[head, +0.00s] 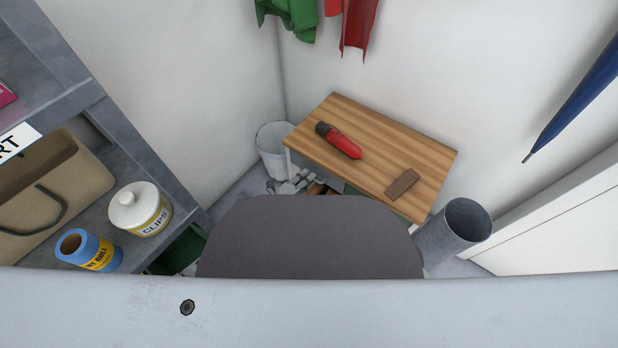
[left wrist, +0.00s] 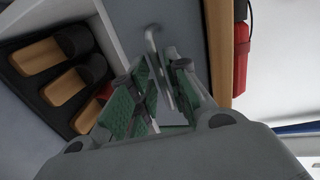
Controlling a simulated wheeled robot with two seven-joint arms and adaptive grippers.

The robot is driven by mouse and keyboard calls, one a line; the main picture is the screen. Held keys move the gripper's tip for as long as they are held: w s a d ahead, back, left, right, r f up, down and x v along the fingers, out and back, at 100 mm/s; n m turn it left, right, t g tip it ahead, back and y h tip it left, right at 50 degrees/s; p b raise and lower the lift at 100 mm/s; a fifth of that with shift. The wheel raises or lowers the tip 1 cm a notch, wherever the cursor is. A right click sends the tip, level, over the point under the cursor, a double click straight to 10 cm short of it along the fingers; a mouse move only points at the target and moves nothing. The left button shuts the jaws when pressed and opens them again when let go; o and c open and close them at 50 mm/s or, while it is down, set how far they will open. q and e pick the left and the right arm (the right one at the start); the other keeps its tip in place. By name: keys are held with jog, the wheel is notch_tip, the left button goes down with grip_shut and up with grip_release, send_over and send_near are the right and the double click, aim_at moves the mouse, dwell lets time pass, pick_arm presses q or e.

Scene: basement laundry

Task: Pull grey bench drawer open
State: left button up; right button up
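The wooden-topped bench (head: 380,150) stands in the corner in the head view. Its drawer front is hidden there by the top and by my own body. In the left wrist view a flat grey drawer front (left wrist: 188,38) lies beside the wooden top edge (left wrist: 219,45). A thin pale bar handle (left wrist: 151,42) with a bent end stands out from it. My left gripper (left wrist: 158,66), also in the head view (head: 293,184), has its green-padded fingers apart, one on each side of the handle. I cannot tell whether either finger touches it. My right gripper is not in view.
A red torch (head: 340,140) and a brown block (head: 402,184) lie on the bench top. A white bucket (head: 272,150) stands left, a grey bin (head: 460,225) right. Slippers (left wrist: 72,87) sit in a dark rack beside the drawer. A shelf with a clips jar (head: 140,210) is at left.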

pick_arm(q)
jog(key=shift+b+x, duration=0.35)
jog(key=shift+x, duration=0.65)
jog(key=shift+c, duration=0.2)
grip_shut()
